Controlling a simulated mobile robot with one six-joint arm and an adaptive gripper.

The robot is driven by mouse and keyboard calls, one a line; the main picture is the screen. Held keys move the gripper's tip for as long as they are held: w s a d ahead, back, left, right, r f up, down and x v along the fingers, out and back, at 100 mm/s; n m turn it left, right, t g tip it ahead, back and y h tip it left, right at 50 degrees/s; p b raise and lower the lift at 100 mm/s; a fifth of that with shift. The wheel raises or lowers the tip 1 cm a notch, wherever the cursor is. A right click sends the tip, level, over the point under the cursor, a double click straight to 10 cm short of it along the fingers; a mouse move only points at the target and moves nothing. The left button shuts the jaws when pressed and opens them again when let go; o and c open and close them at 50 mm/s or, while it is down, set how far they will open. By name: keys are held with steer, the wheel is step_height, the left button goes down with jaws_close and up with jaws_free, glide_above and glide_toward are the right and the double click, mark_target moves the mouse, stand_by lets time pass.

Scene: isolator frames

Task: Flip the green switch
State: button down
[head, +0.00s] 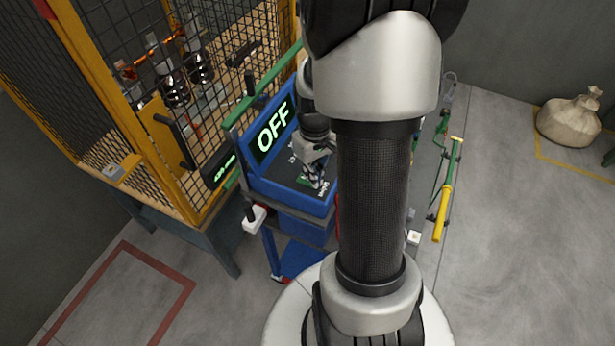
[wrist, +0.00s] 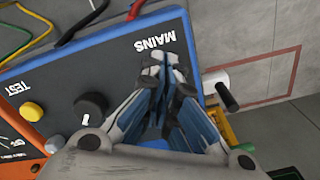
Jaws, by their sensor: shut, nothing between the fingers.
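The blue panel box (head: 290,195) carries a lit display (head: 274,131) that reads OFF in green. A small green patch (head: 304,181), probably the green switch, shows beside my gripper (head: 317,183) in the head view. In the wrist view my gripper (wrist: 162,62) is shut and empty over the dark panel face (wrist: 120,65), close by the MAINS label (wrist: 155,39). The switch cannot be made out there; the fingers cover that part of the panel. I cannot tell whether the fingertips touch it.
A black knob (wrist: 92,106) and a yellow button (wrist: 31,111) marked TEST sit on the same panel. A yellow-framed mesh cage (head: 130,110) stands left of it. Cables (wrist: 30,40) run along the panel's edge. A sack (head: 570,118) lies far right on open floor.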

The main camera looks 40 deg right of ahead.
steer(key=shift+r+p, duration=2.5)
steer(key=shift+r, duration=0.85)
steer(key=shift+f, duration=0.1)
steer(key=s+a+r+n+t+b, duration=0.1)
steer(key=a+r+b, duration=0.2)
steer(key=a, duration=0.3)
steer(key=a+r+t+b, duration=0.1)
steer(key=a+r+b, duration=0.2)
steer(key=a+r, duration=0.15)
steer(key=s+a+t+b, duration=0.2)
steer(key=s+a+b, duration=0.3)
steer(key=s+a, duration=0.3)
steer(key=shift+s+a+r+n+t, duration=0.2)
steer(key=shift+a+r+n+t, duration=0.1)
steer(key=shift+a, duration=0.65)
steer(key=shift+w, duration=0.1)
